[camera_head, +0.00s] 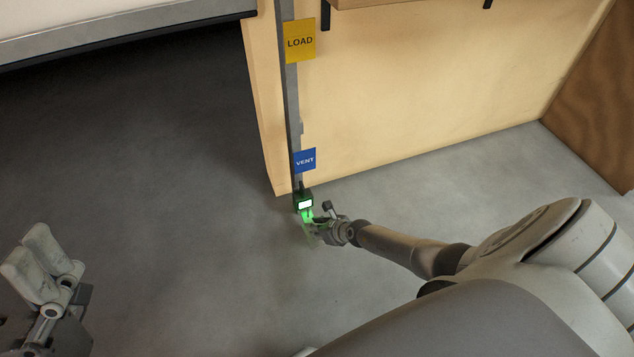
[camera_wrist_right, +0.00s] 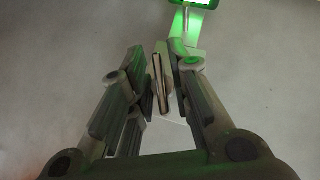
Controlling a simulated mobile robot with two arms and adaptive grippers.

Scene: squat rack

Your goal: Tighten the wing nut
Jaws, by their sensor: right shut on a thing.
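My right gripper (camera_head: 314,226) is low at the foot of the narrow metal post (camera_head: 292,110), just below a small green box with a lit white screen (camera_head: 304,203). In the right wrist view, the right gripper (camera_wrist_right: 160,85) is shut on a thin, pale, upright piece, which I take to be the wing nut (camera_wrist_right: 163,72). Its threads and seat are hidden, so I cannot tell how tight it is. My left gripper (camera_head: 45,268) is at the lower left, far from the post, with no object visible in it; its finger gap is unclear.
A yellow LOAD sign (camera_head: 300,41) and a blue VENT sign (camera_head: 305,160) are on the post. A pale wooden panel (camera_head: 420,100) stands behind it. A grey ledge (camera_head: 110,30) is at the upper left. The grey floor (camera_head: 170,200) between the grippers is clear.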

